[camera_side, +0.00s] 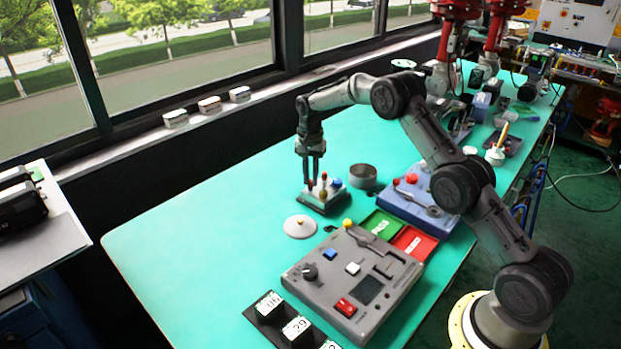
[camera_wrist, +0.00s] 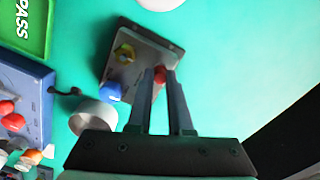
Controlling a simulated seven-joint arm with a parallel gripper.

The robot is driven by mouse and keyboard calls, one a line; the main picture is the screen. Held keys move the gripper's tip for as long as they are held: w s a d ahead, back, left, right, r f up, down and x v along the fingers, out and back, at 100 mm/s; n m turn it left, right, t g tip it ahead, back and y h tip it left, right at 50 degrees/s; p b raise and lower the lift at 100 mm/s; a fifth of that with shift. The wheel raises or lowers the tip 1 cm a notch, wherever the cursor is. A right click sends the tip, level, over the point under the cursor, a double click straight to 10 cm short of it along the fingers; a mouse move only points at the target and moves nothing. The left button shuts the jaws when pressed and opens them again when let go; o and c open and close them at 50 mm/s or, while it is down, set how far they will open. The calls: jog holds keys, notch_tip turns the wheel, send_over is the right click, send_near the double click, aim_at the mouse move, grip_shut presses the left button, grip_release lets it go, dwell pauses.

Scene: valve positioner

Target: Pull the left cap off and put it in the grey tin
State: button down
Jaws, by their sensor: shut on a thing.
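The valve positioner is a small dark block (camera_side: 322,204) on the teal table, also seen in the wrist view (camera_wrist: 150,40). A blue cap (camera_side: 337,183) stands at its right, and in the wrist view the blue cap (camera_wrist: 112,92) is nearest the tin. A yellow part (camera_wrist: 124,54) is on its top. My gripper (camera_side: 312,182) points down at the block's left. In the wrist view my gripper (camera_wrist: 160,78) is shut on a red cap (camera_wrist: 160,71). I cannot tell whether that cap is still seated. The grey tin (camera_side: 363,170) stands behind right, also in the wrist view (camera_wrist: 95,116).
A white lid-like disc (camera_side: 300,227) lies in front of the block. A blue panel (camera_side: 416,204), a green tray (camera_side: 382,225), a red tray (camera_side: 415,243) and a grey control box (camera_side: 350,285) crowd the right and front. The table's left is clear.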

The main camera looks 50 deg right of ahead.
jog(key=shift+r, duration=0.8)
dwell(0.7)
jog(key=shift+r, duration=1.95)
jog(key=shift+r+n, duration=0.15)
jog(key=shift+n, duration=0.25)
jog(key=s+d+r, duration=0.2)
jog(key=d, duration=0.7)
jog(key=m, duration=0.1)
send_near(364, 167)
jog(key=s+a+r, duration=0.2)
jog(key=a+r, duration=0.2)
jog(key=shift+s+d+f, duration=0.1)
jog(key=shift+d+f, duration=0.05)
jog(key=shift+f, duration=5.4)
